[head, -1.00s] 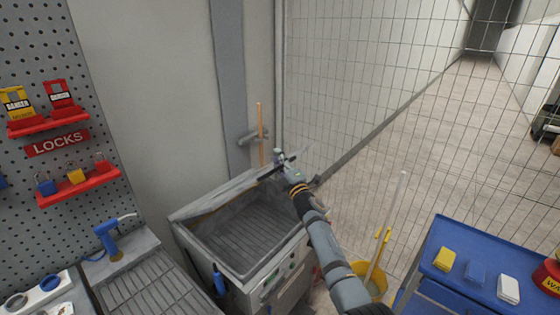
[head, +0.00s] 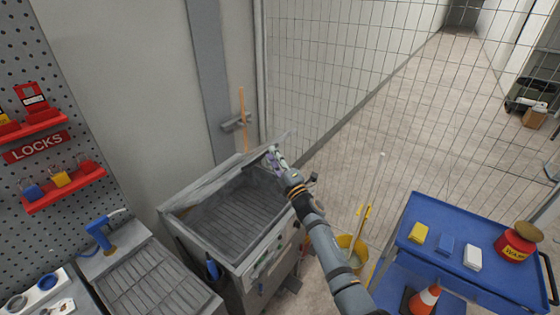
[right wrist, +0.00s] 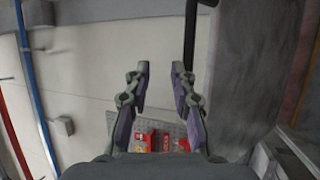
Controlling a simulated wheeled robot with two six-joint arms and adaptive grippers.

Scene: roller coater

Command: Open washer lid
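The grey washer (head: 240,272) stands in the middle of the head view, its slatted basin (head: 238,212) uncovered. A pale panel (head: 212,181) along its back edge looks like the lid seen nearly edge-on, raised; its exact angle is unclear. My right gripper (head: 272,156) is at the back right corner of the washer, by the end of this panel. In the right wrist view the gripper (right wrist: 158,76) has its fingers apart with nothing between them. A dark bar (right wrist: 190,30) lies just beyond the right-hand finger; I cannot tell whether they touch. My left gripper is out of view.
A wire mesh fence (head: 350,70) runs behind and right of the washer. A yellow bucket (head: 352,252) stands to the right, near my right arm. A blue cart (head: 410,258) is further right. A sink with a blue sprayer (head: 98,232) stands at left.

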